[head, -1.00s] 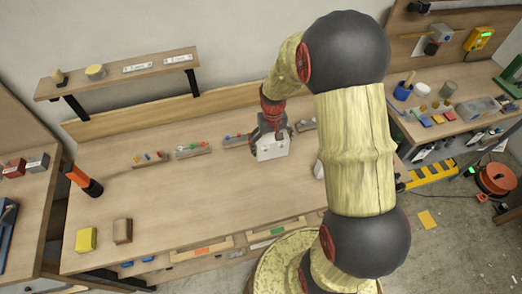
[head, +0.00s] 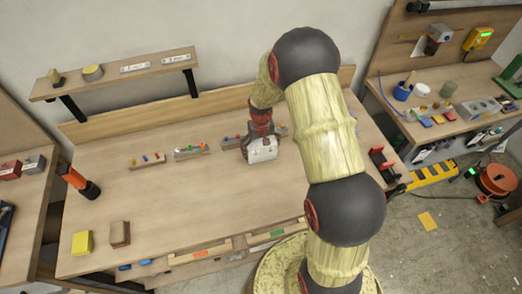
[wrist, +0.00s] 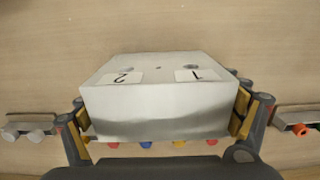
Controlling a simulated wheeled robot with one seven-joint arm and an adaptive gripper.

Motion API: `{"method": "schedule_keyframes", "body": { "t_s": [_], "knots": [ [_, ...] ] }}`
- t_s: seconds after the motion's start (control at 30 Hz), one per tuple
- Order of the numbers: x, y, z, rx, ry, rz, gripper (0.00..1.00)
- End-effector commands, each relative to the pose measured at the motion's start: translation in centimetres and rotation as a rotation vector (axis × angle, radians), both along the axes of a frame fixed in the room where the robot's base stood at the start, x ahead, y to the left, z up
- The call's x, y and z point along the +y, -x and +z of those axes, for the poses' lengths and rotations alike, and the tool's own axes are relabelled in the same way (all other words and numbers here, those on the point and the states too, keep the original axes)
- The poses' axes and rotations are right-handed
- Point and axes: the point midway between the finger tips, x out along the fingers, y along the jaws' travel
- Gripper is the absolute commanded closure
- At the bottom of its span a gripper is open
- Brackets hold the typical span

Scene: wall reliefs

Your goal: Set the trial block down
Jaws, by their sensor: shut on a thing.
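The trial block is a pale grey block (head: 263,152) with labels "1" and "2" on its face. It hangs in my gripper (head: 260,140) over the right-middle of the wooden bench (head: 190,205). In the wrist view the block (wrist: 158,105) sits between the two yellow-padded fingers of my gripper (wrist: 163,112), which are shut on its sides. I cannot tell whether its underside touches the bench. Part of a rack with coloured pegs is hidden behind the block in the wrist view.
Small racks with coloured pegs (head: 147,161) (head: 191,152) stand in a row along the back. A yellow block (head: 82,243) and a brown block (head: 120,234) lie at front left. A black and red holder (head: 382,163) stands at the right end. The bench's middle is clear.

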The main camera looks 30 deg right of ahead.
Motion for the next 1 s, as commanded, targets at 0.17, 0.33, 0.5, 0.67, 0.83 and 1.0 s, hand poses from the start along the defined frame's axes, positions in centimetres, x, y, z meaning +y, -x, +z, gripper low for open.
{"method": "schedule_keyframes", "body": {
  "t_s": [0.17, 0.33, 0.5, 0.67, 0.83, 1.0],
  "knots": [
    [0.0, 0.0, -0.2, 0.000, 0.000, 0.000, 0.46],
    [0.0, 0.1, -0.3, 0.001, 0.000, 0.000, 0.03],
    [0.0, 0.1, -0.3, 0.001, 0.000, 0.000, 0.00],
    [0.0, 0.1, -0.3, 0.002, 0.000, 0.000, 0.00],
    [0.0, 0.0, 0.4, 0.000, 0.000, 0.000, 0.00],
    [0.0, 0.0, 3.1, -0.002, 0.000, 0.000, 0.00]
  ]
}}
